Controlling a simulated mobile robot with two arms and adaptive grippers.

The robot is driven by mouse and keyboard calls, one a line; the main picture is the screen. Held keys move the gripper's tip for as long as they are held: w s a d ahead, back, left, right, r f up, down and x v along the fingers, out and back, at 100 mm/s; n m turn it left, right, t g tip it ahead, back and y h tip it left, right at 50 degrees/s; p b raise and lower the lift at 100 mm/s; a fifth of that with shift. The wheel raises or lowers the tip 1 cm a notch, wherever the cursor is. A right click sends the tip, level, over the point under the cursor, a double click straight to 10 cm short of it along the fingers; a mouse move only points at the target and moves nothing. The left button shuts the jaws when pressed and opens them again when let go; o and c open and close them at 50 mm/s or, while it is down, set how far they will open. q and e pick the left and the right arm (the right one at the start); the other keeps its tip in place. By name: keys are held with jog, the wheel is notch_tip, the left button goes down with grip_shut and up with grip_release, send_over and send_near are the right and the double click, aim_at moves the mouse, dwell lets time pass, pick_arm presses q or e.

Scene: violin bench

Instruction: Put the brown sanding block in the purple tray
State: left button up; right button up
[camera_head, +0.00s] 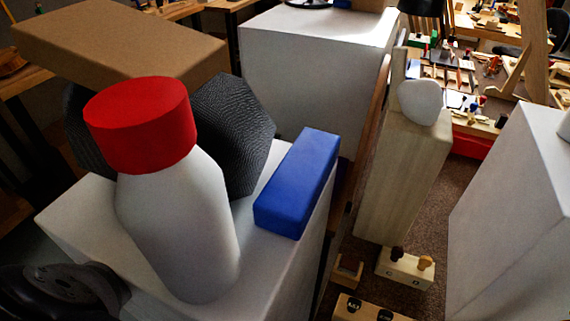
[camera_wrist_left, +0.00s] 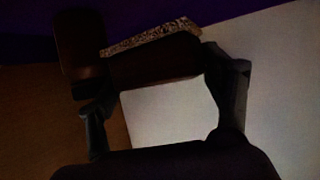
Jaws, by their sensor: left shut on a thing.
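In the left wrist view my left gripper (camera_wrist_left: 152,68) is shut on a dark brown block (camera_wrist_left: 155,55) with a speckled, gritty edge, which looks like the brown sanding block. The picture is dark and the fingers hide its ends. A dark purple surface (camera_wrist_left: 200,9) runs along the top of the left wrist view, beyond the block. It may be the purple tray, but its rim cannot be made out.
In the head view a white bottle with a red cap (camera_head: 140,125), a blue block (camera_head: 298,185) and a dark textured object (camera_head: 240,130) crowd a white stand (camera_head: 75,225). A brown box (camera_head: 120,40) is behind. A wooden block (camera_head: 400,180) stands right of them.

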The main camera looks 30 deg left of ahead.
pick_arm(q)
notch_tip(320, 180, down, 2)
jog(key=shift+f, duration=0.1)
notch_tip(320, 180, down, 4)
jog(key=shift+r, duration=0.2)
jog(key=o, duration=1.2)
jog(key=v, duration=1.2)
